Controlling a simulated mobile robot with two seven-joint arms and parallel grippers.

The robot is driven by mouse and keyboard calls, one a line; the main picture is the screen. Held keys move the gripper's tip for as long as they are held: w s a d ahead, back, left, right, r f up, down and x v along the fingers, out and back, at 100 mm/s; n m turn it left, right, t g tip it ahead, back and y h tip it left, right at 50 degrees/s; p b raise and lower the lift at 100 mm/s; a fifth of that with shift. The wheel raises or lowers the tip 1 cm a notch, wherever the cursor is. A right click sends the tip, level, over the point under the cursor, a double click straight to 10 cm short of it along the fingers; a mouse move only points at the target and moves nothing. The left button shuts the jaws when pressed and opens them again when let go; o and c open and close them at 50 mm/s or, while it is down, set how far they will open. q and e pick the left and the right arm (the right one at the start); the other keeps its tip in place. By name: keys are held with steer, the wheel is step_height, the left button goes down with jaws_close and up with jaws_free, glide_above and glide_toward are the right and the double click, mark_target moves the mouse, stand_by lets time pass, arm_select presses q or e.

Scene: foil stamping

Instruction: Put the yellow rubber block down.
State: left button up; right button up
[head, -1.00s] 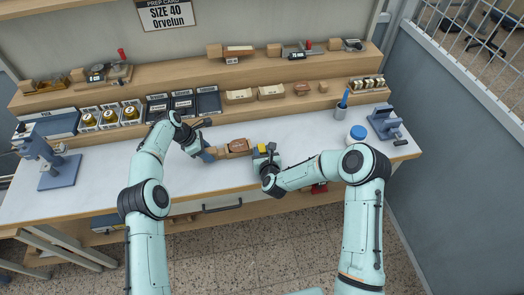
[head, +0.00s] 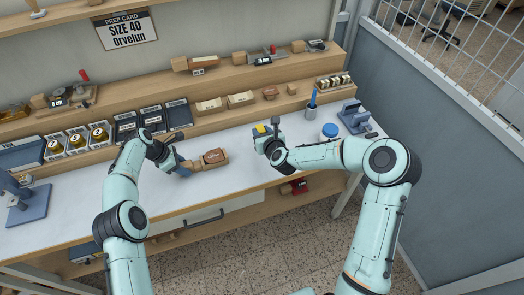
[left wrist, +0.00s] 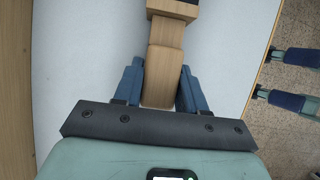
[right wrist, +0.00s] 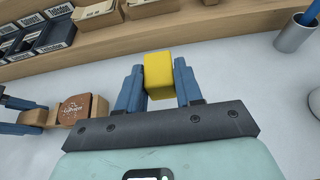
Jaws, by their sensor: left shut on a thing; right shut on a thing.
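The yellow rubber block (head: 262,129) is gripped between the fingers of my right gripper (head: 259,137). In the right wrist view the block (right wrist: 158,73) stands out between the blue fingertips, over the white worktop; whether it touches the top I cannot tell. My left gripper (head: 184,167) is shut on the handle of a wooden hand piece (head: 209,159). In the left wrist view the pale wooden handle (left wrist: 166,70) lies between the blue fingers. The right wrist view shows a round brown patch (right wrist: 84,109) with lettering on this wooden piece.
The white worktop (head: 240,170) is clear between the two grippers and in front of them. A blue-lidded jar (head: 329,132), a cup with a blue tool (head: 311,109) and a blue-grey press (head: 354,117) stand to the right. Stepped wooden shelves with trays line the back.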

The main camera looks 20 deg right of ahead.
steer(key=f, duration=0.2)
steer(key=d+f, duration=0.1)
steer(key=f, duration=0.2)
steer(key=shift+d+f, duration=0.25)
steer(key=shift+f, duration=2.2)
steer(key=shift+f, duration=0.15)
steer(key=o, duration=1.1)
steer(key=shift+s+r, duration=0.1)
steer(key=shift+r, duration=0.15)
steer(key=v, duration=1.1)
steer(key=shift+s+r, duration=0.2)
steer(key=shift+s, duration=0.15)
